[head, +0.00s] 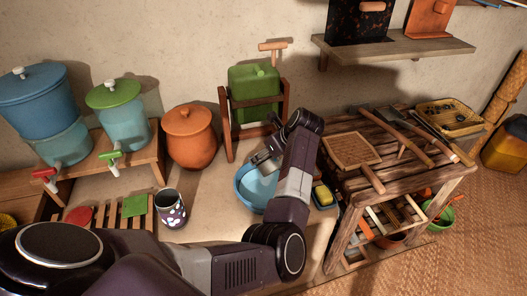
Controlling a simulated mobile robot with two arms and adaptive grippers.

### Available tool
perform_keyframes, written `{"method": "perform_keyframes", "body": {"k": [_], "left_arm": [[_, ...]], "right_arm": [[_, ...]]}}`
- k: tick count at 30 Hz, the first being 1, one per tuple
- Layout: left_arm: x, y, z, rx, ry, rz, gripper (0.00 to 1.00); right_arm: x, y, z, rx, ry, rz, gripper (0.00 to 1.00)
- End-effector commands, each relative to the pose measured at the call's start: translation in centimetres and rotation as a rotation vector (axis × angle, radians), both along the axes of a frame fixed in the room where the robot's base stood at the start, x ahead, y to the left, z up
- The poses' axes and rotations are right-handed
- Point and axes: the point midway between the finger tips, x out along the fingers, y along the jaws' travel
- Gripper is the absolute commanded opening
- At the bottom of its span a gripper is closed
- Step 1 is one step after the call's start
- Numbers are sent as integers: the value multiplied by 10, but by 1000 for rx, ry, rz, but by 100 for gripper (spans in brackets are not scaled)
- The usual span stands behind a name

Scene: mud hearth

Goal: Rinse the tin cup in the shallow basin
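A speckled cup (171,212), dark with white and pinkish spots, stands upright on the pale ledge left of centre; it looks like the tin cup. The light-blue shallow basin (243,193) is to its right, partly hidden behind my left arm. My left arm comes in from the lower left, bends up past the basin, and its gripper (264,157) hangs over the basin's far rim. The fingers are small and partly hidden, so I cannot tell if they are open or shut. The cup is clear of the gripper. My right gripper is out of view.
A green container (254,88) in a wooden stand is behind the basin. A clay pot (190,137) and two tap dispensers stand left. A yellow sponge-like block (322,195) lies right of the basin. A wooden rack table (376,165) blocks the right. Bare ledge separates cup and basin.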

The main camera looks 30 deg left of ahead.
Motion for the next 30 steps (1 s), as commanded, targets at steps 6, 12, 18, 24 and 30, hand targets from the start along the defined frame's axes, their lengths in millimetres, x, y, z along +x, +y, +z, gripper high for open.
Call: {"method": "perform_keyframes", "body": {"k": [6, 12, 18, 24, 30], "left_arm": [[-3, 2, -25, 2, 1, 1, 26], [-7, 3, -46, 1, 1, 3, 26], [-10, 4, -66, 1, 1, 6, 26], [-13, 5, -83, 1, 1, 8, 26], [-15, 6, -94, 1, 0, 10, 26]], "right_arm": [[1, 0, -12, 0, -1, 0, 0], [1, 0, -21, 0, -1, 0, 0], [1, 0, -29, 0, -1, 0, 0], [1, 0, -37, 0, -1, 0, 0], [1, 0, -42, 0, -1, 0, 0]]}}
